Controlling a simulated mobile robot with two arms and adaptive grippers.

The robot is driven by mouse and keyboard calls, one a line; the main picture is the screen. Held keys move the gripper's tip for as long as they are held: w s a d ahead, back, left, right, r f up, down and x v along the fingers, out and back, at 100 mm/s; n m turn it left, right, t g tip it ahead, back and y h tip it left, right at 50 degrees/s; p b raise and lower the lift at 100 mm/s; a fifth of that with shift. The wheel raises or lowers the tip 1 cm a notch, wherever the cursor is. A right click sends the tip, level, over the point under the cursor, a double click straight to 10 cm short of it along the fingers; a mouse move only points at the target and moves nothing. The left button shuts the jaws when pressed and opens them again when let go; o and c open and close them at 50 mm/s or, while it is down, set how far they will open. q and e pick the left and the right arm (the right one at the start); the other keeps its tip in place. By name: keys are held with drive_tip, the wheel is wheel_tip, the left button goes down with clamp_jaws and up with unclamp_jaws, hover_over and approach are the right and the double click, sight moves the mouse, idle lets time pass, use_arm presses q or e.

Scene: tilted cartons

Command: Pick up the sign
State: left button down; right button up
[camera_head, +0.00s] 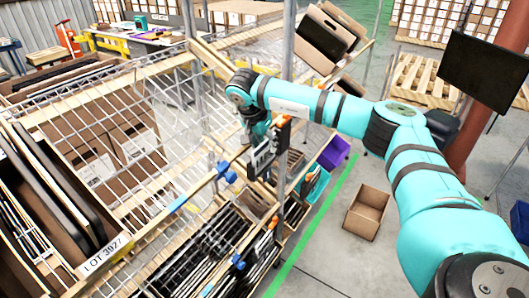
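A white sign reading "LOT 3927" (104,256) is on the front edge of the wire-mesh rack at the lower left. It is the only clearly readable sign in view. My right arm reaches in from the right and bends down at its wrist. My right gripper (262,158) is beside the rack's front post, well to the right of and farther back than the sign, not touching it. Its fingers are small and dark against the rack, so I cannot tell whether they are open or shut. My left gripper is not in view.
The rack (150,190) has cartons and dark flat panels on its shelves. Blue clamps (226,172) sit along its edge. A purple bin (334,152) and an open cardboard box (367,212) stand to the right. Grey floor with a green line is clear between rack and box.

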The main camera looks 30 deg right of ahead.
drive_tip(key=shift+f, duration=0.25)
idle(0.6)
clamp_jaws()
